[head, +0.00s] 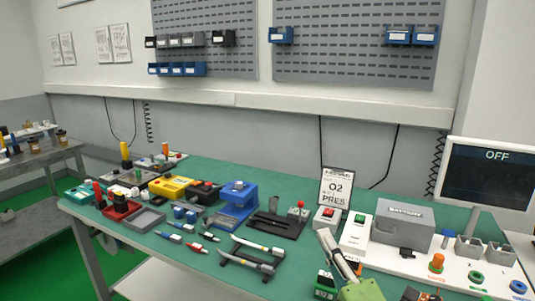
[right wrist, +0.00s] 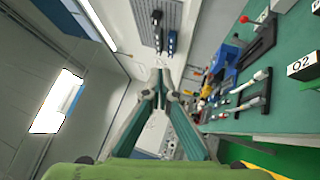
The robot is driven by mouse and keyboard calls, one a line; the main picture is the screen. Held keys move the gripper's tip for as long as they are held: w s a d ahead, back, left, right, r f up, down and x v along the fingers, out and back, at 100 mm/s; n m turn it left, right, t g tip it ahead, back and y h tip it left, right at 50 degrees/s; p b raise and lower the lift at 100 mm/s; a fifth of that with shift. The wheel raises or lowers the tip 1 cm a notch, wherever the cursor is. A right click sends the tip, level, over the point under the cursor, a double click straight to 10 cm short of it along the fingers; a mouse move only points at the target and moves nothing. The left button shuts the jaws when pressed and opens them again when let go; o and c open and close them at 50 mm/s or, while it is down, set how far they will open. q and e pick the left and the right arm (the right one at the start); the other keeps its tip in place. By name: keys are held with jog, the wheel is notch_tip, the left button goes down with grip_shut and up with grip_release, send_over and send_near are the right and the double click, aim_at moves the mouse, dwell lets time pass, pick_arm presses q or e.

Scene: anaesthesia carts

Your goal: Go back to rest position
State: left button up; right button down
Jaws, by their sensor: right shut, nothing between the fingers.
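My right gripper (head: 326,236) comes in at the bottom of the head view, over the front part of the green-topped table (head: 300,172). Its green body is at the lower edge and its slim fingers point up and away, near the white box with a green button (head: 356,234). In the right wrist view my right gripper (right wrist: 159,72) has its fingertips together, with nothing between them. The wrist camera looks along the fingers towards the wall, with the table tilted at the right. My left gripper is not in view.
The table holds a blue device (head: 238,203), a yellow box (head: 171,187), a grey case (head: 403,222) and several pens. An O2 PRES sign (head: 336,187) stands mid-table. A monitor reading OFF (head: 489,172) is at the right. Blue bins (head: 177,69) hang on the wall.

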jog(key=s+d+f+m+g+h, duration=0.25)
jog(key=f+m, duration=0.25)
jog(key=f, duration=0.3)
jog(key=s+d+f+m+g+h, duration=0.2)
jog(key=s+d+f+m+g, duration=0.15)
jog(key=f, duration=0.35)
jog(key=s+d+f+m+g+h, duration=0.2)
jog(key=s+d+f+m+g, duration=0.1)
jog(key=f+m, duration=0.4)
jog(key=s+f+m+g+y, duration=0.15)
jog(key=s+f+g, duration=0.25)
jog(key=s+f, duration=0.45)
jog(key=s+f+m+g, duration=0.35)
jog(key=s+f, duration=0.25)
jog(key=s, duration=0.5)
notch_tip(320, 180, down, 25)
jog(key=s+g, duration=0.2)
jog(key=s+d+f+g, duration=0.1)
jog(key=s+d+f, duration=0.1)
jog(key=s+f, duration=1.4)
jog(key=shift+s+d+f+n+h, duration=0.2)
jog(key=shift+s+d+n+h, duration=0.1)
jog(key=shift+s+d+n, duration=0.1)
